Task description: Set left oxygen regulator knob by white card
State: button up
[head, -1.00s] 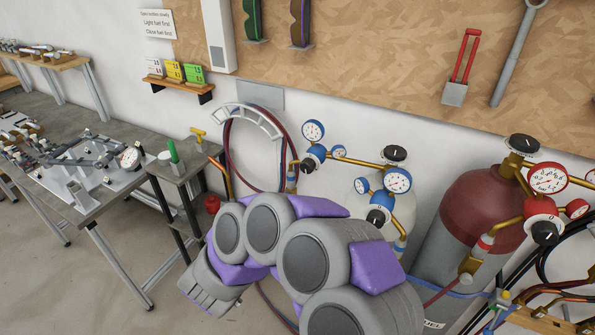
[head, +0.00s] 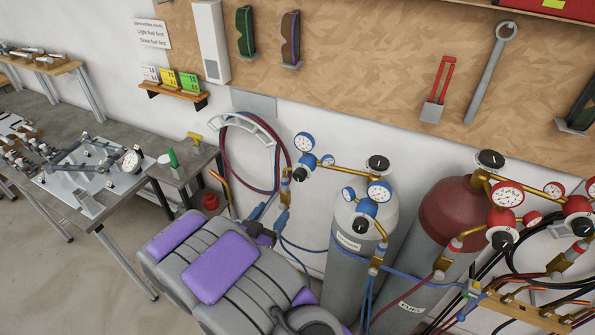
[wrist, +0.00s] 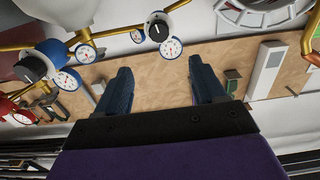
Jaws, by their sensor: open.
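The left oxygen regulator (head: 303,155) has a blue body, a dark knob (head: 299,171) and white gauges. In the wrist view its knob (wrist: 158,31) shows with a white pointer mark, beyond the fingertips. A second blue regulator (head: 370,205) sits to its right on the grey cylinder; its knob (wrist: 33,67) is at the left of the wrist view. The white card (head: 151,75) stands on a small wall shelf beside yellow and green cards; its writing is too small to read. My gripper (head: 275,209) is open and empty, below and left of the left regulator, apart from its knob; it fills the lower wrist view (wrist: 160,66).
A dark red cylinder (head: 452,215) with red regulators stands to the right. Red and blue hoses hang around a wall rack (head: 243,128) behind my gripper. A grey workbench (head: 110,205) with a jig is at the left. Brass pipe (head: 340,168) links the regulators.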

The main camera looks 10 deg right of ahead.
aim_at(297, 177)
jog(key=b+x, duration=0.1)
jog(key=x, duration=1.6)
jog(key=shift+w+d+f, duration=0.1)
jog(key=shift+w+d, duration=0.05)
